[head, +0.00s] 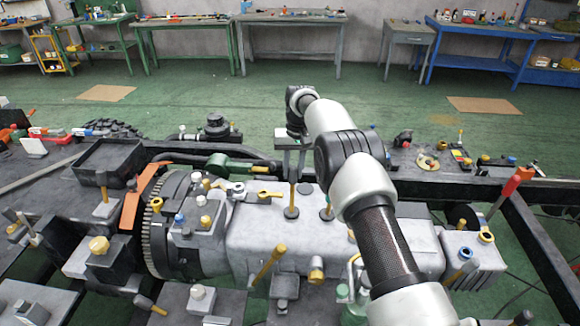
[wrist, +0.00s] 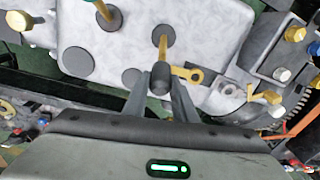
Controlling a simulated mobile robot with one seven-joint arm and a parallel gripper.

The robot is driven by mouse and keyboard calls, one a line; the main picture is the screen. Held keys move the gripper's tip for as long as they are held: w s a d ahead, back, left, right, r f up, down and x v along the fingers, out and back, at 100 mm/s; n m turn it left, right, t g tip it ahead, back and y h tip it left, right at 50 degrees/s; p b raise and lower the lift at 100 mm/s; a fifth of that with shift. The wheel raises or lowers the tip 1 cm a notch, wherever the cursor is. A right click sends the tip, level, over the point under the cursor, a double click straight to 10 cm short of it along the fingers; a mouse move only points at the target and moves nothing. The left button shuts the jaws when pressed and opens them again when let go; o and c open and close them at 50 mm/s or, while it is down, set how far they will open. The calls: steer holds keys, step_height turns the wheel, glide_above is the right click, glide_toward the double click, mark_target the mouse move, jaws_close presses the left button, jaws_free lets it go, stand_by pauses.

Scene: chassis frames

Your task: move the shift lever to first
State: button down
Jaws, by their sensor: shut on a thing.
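The gearbox housing (head: 300,240) is a long grey casing lying across the chassis. The shift lever (head: 291,200) stands up from its top, with a yellow lower part on a round dark base. In the wrist view the lever (wrist: 163,42) ends in a dark knob (wrist: 160,77) that lies between my two fingers. My gripper (head: 291,170) comes down over the lever from above and is shut on it; it also shows in the wrist view (wrist: 161,84). The fingers partly hide the lever's top in the head view. I see no gear markings.
A yellow-handled lever (head: 268,264) leans up in front of the housing. A toothed flywheel (head: 153,232) and an orange bracket (head: 133,205) stand to the left. A dark chassis rail (head: 430,180) runs behind the housing. A red-tipped lever (head: 508,190) stands at the right.

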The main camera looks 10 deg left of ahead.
steer(key=shift+w, duration=0.1)
steer(key=c, duration=1.5)
jaws_free()
steer(key=shift+o, duration=0.2)
step_height(320, 180, up, 12)
steer(key=d, duration=0.1)
